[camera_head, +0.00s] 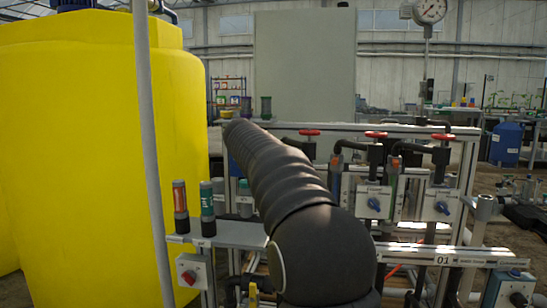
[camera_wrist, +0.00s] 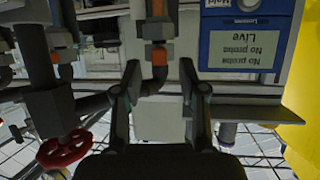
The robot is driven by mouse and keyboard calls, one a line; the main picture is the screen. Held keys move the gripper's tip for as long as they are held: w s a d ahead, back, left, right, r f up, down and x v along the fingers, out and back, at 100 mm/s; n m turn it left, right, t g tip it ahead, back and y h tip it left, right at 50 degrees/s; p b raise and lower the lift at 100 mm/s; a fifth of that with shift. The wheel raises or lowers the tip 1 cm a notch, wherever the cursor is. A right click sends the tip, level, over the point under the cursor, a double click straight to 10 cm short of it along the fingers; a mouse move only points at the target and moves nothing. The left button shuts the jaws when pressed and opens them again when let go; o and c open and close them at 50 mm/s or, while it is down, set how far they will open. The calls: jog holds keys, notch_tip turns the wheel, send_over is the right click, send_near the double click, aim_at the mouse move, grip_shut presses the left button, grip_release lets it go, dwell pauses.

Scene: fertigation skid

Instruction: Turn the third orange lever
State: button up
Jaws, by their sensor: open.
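In the wrist view my gripper (camera_wrist: 159,72) is open, its two fingers apart. A small orange part (camera_wrist: 159,56) on a vertical pipe shows between the fingertips. I cannot tell how far beyond them it is, and no contact is visible. A second orange part (camera_wrist: 53,57) is on a pipe at the left. In the head view orange parts show on the valve pipes, one right of my arm (camera_head: 337,160) and one farther right (camera_head: 395,163). My arm hides other parts of the rack and my gripper there. I cannot tell which is the third lever.
A red handwheel (camera_wrist: 65,150) is close at lower left in the wrist view. A blue labelled box (camera_wrist: 247,38) and grey ledge (camera_wrist: 250,108) are at the right. In the head view a yellow tank (camera_head: 90,150) and pole (camera_head: 148,130) stand left, and blue-knob boxes (camera_head: 440,205) right.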

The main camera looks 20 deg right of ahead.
jog(key=v, duration=1)
jog(key=s+a+f+n+g+y+p, duration=0.1)
jog(key=s+a+f+n+g+y, duration=0.15)
jog(key=s+f+n, duration=0.4)
jog(key=s+a+f+n+g+y, duration=0.1)
jog(key=s+a+f+y, duration=0.15)
jog(key=f, duration=0.75)
jog(key=s+a+f+y+p, duration=0.1)
jog(key=s+a+p, duration=0.1)
jog(key=s, duration=0.8)
jog(key=s+a+f+y+p, duration=0.1)
jog(key=s+a+p, duration=0.1)
jog(key=s, duration=0.8)
jog(key=s+a+f+y+p, duration=0.2)
jog(key=s+p, duration=0.2)
jog(key=s, duration=0.6)
jog(key=shift+s+n+g, duration=0.25)
jog(key=shift+n+g, duration=0.2)
